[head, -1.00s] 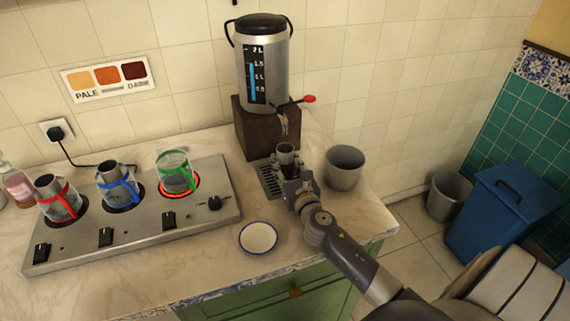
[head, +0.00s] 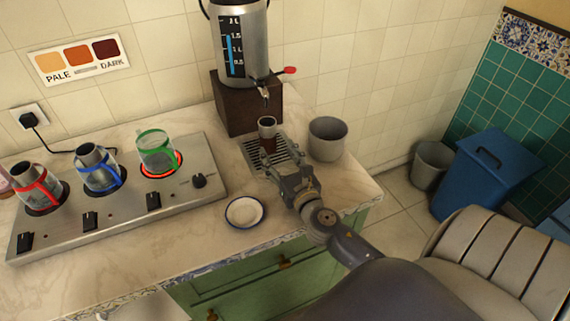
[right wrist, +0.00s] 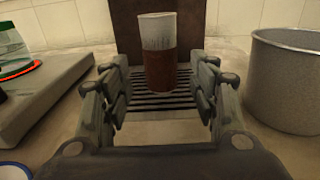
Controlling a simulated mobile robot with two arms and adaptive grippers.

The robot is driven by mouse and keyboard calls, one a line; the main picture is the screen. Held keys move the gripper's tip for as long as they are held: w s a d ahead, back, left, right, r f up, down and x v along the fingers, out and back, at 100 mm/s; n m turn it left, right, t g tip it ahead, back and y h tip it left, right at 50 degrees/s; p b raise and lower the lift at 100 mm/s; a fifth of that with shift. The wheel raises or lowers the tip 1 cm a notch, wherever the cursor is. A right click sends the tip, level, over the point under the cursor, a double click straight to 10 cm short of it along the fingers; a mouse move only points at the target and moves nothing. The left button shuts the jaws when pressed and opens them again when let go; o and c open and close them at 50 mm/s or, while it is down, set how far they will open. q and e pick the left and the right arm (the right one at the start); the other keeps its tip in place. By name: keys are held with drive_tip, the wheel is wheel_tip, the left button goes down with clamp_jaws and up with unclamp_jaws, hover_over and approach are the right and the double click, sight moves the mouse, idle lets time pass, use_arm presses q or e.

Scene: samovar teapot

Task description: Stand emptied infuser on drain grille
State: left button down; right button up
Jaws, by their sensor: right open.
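In the right wrist view the infuser (right wrist: 158,48) stands at the far part of the grille (right wrist: 150,102). My right gripper (head: 283,166) is open, low over the near side of the grille. In the right wrist view its fingers (right wrist: 161,85) are spread wide to either side, with a gap to the infuser. The infuser's inside cannot be made out. My left gripper is not in view.
The samovar (head: 240,45) stands on a dark block (head: 238,103) behind the grille. A grey bin (head: 327,140) is close on the right. A hot plate (head: 120,195) with several glass pots is on the left. A white saucer (head: 244,212) lies in front.

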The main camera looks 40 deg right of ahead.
drive_tip(key=shift+v, duration=1.95)
